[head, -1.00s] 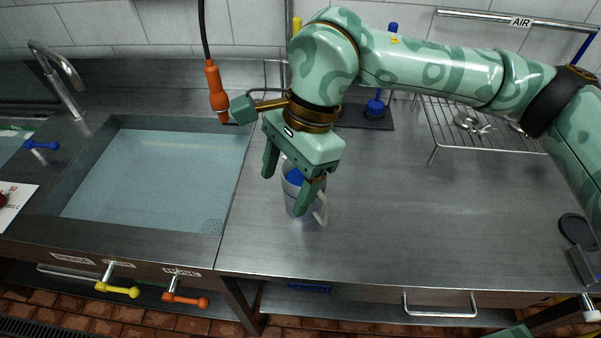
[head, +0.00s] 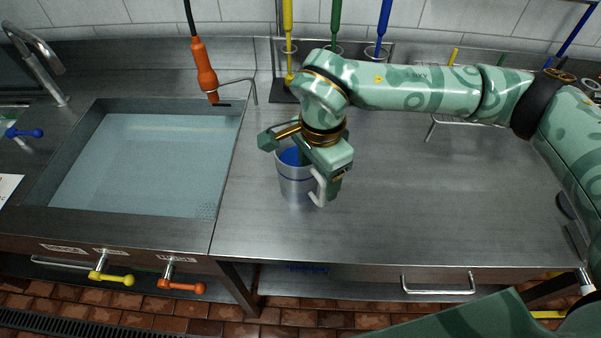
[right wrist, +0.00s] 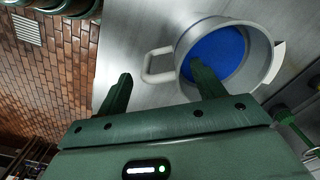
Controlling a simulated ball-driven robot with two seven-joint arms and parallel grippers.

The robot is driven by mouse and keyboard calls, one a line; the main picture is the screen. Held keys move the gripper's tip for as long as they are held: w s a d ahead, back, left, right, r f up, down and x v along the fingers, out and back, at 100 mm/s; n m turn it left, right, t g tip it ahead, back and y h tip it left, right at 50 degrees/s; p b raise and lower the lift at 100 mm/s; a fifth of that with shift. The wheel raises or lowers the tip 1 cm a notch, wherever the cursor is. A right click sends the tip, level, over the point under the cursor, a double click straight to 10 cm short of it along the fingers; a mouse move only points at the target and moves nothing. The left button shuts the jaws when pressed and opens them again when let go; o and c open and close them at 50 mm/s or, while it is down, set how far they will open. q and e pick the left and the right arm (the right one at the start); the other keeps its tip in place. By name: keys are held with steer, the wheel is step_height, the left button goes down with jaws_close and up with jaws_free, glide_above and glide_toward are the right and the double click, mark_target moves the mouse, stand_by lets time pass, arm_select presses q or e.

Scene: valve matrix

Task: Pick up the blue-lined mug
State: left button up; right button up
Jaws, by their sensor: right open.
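The blue-lined mug (head: 293,187) stands upright on the steel counter, right of the sink. It is grey with a thin blue band and a blue inside, and its pale handle (head: 316,190) faces right. My right gripper (head: 322,178) is at the handle side of the mug, partly covering its rim. In the right wrist view the mug (right wrist: 262,50) lies ahead, and my open gripper (right wrist: 160,68) has the handle (right wrist: 152,66) between its fingertips. One finger overlaps the blue opening; I cannot tell whether it reaches inside. My left gripper is not in view.
A water-filled sink (head: 150,165) lies left of the mug. An orange hanging tool (head: 205,68) and a rack with yellow, green and blue handles (head: 382,30) are behind. A wire rack (head: 455,121) is partly hidden at the back right. The counter right of the mug is clear.

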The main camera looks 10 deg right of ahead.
mark_target(299, 185)
step_height(299, 185, down, 3)
steer(key=shift+s+f, duration=0.1)
steer(key=c, duration=1.3)
jaws_close()
